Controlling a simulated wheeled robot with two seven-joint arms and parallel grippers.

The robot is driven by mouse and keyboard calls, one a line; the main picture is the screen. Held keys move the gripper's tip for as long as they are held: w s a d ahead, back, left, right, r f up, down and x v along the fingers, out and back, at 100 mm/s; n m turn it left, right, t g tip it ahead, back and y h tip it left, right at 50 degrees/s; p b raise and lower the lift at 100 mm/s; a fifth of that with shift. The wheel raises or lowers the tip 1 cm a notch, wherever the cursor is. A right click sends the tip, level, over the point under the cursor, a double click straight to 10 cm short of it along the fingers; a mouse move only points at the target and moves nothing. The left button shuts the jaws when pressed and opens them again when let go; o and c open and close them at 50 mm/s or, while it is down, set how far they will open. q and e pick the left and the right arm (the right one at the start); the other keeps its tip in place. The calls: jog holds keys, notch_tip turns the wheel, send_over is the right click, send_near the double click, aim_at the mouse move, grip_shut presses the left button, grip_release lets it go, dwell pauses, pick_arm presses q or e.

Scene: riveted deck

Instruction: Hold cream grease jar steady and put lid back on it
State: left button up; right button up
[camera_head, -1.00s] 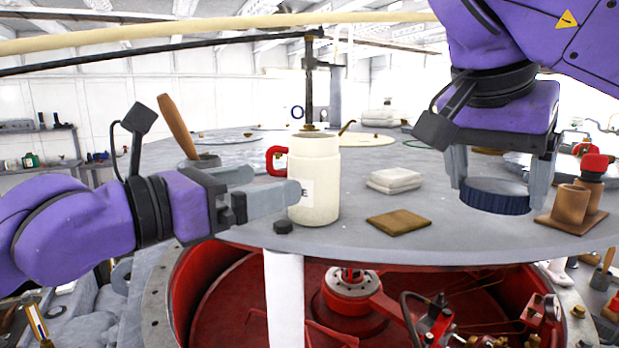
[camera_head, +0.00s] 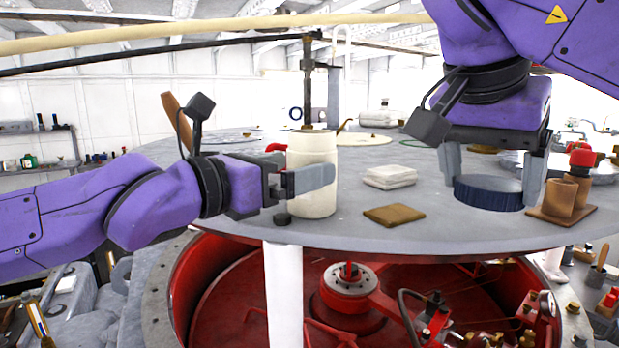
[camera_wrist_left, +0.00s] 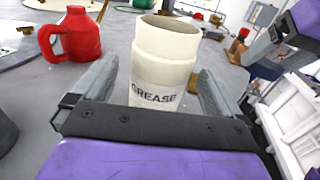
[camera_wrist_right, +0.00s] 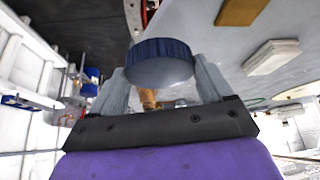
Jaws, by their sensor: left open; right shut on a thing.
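The cream grease jar (camera_head: 312,157) stands upright and open-topped on the round grey table. My left gripper (camera_head: 310,181) is open in front of it in the head view. In the left wrist view the jar (camera_wrist_left: 160,70) is between the two open fingers, with gaps on both sides. Part of the jar is hidden behind the finger in the head view. My right gripper (camera_head: 490,180) is shut on the dark blue ribbed lid (camera_head: 488,193), held level to the right of the jar. The lid (camera_wrist_right: 160,62) also shows between the fingers in the right wrist view.
A red can (camera_wrist_left: 72,38) stands beside the jar. A folded white cloth (camera_head: 389,177) and a brown pad (camera_head: 394,215) lie between jar and lid. Brown cups on a board (camera_head: 549,217) are close right of the lid. The table's front edge drops to red machinery (camera_head: 348,290).

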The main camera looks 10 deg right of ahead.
pick_arm(q)
jog(key=x, duration=0.5)
jog(key=shift+d+r, duration=0.15)
jog(key=shift+d, duration=0.3)
jog(key=shift+a, duration=0.35)
jog(key=shift+c, duration=0.9)
jog(key=shift+d, duration=0.15)
jog(key=c, duration=1)
